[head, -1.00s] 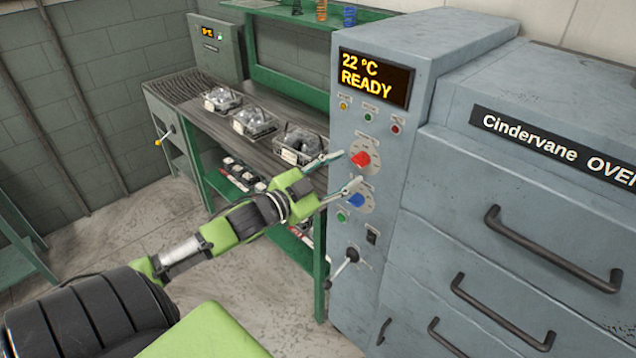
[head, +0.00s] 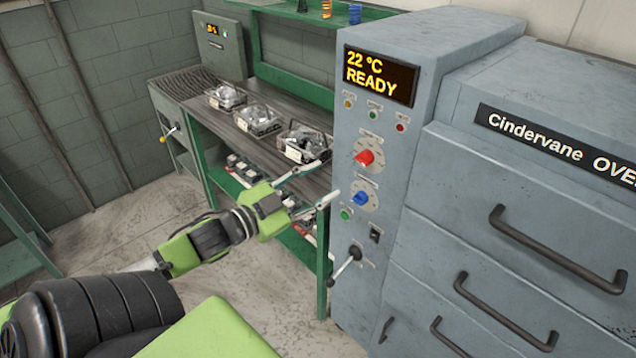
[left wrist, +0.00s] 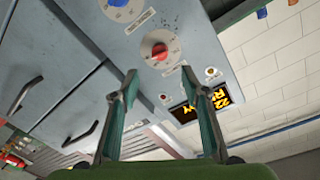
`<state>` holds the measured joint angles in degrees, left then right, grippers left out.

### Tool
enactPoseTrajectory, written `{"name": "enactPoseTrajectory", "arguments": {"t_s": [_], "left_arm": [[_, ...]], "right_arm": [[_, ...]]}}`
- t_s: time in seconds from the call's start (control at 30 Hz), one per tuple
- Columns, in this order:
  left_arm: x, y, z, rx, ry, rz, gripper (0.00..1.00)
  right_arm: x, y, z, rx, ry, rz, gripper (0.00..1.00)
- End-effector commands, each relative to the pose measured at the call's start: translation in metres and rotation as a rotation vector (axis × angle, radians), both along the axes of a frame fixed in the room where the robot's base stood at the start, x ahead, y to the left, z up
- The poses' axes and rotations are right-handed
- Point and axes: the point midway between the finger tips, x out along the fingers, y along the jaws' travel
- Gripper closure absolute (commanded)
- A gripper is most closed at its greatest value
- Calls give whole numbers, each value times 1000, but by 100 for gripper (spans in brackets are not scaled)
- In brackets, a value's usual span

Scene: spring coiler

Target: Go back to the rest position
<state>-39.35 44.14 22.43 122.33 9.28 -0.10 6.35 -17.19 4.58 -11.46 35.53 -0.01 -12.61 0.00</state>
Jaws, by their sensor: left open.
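My left gripper (head: 326,182) is open and empty in front of the oven's control panel, at the left of the red knob and the blue knob. The red knob (head: 365,158) and the blue knob (head: 360,198) show uncovered on the panel, with a visible gap to the fingers. In the left wrist view my left gripper (left wrist: 158,82) has its two fingers spread apart, with the red knob (left wrist: 159,51) beyond and between them and the blue knob (left wrist: 118,3) at the top edge. My right gripper is not in view.
The grey oven (head: 480,90) has a display (head: 380,75) reading 22 °C READY, a lever (head: 345,265) and drawer handles. Open floor (head: 225,290) lies at the lower left.

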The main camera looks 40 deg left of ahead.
Motion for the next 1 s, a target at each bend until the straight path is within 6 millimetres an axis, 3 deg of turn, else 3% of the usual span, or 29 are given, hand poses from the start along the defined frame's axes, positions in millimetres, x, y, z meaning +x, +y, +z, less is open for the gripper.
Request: {"name": "enactPoseTrajectory", "arguments": {"t_s": [0.37,0.47,0.53,0.67,0.8,1.0], "left_arm": [[0,0,0,0,1,1,58],[0,7,-11,-4,16,18,58],[0,20,-32,-15,45,52,58],[-7,55,-106,-47,147,153,58],[-30,86,-208,-86,296,268,58],[-84,93,-352,-144,526,388,58]], "right_arm": [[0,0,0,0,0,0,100],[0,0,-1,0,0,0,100],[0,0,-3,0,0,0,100],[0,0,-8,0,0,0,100],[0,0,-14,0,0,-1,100],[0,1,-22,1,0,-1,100]]}}
